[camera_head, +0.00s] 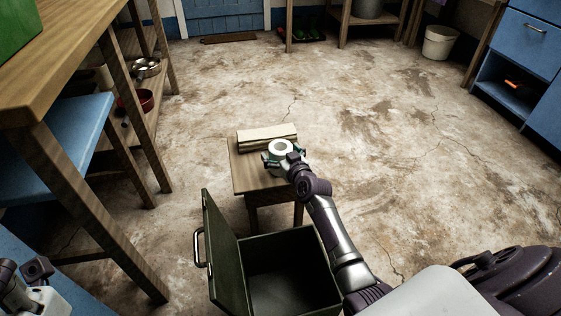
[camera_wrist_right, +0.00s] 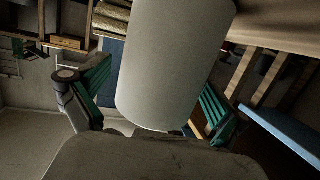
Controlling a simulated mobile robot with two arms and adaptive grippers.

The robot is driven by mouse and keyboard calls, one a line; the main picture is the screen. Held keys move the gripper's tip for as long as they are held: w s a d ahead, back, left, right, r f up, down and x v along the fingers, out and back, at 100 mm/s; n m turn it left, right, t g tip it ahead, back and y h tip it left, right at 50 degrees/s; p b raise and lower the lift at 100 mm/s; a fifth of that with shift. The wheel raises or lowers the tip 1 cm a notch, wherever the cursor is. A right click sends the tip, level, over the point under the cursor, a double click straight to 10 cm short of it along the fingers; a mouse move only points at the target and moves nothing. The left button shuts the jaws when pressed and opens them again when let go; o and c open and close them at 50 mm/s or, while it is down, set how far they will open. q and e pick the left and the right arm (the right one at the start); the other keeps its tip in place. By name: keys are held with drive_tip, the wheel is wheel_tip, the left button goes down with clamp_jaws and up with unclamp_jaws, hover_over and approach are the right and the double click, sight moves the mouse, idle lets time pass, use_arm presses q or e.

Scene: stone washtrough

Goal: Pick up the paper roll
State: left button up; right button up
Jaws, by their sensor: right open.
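The white paper roll (camera_head: 281,146) stands upright on the small wooden stool (camera_head: 244,178), near its right side. Its round top with the centre hole shows in the head view. My right gripper (camera_head: 282,157) is at the roll, with its fingers open on either side of it. In the right wrist view the roll (camera_wrist_right: 175,60) fills the space between the teal finger pads (camera_wrist_right: 152,98). I cannot tell whether either pad touches it. Part of my left arm shows at the lower left edge, but its gripper cannot be made out.
A pale folded bundle (camera_head: 267,136) lies on the stool behind the roll. An open dark green box (camera_head: 232,250) with a raised lid stands in front of the stool. A wooden table (camera_head: 62,58) with shelves stands on the left. The floor to the right is clear.

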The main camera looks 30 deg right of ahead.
drive_tip(key=shift+c, duration=0.3)
drive_tip(key=c, duration=1.1)
drive_tip(key=shift+r, duration=0.1)
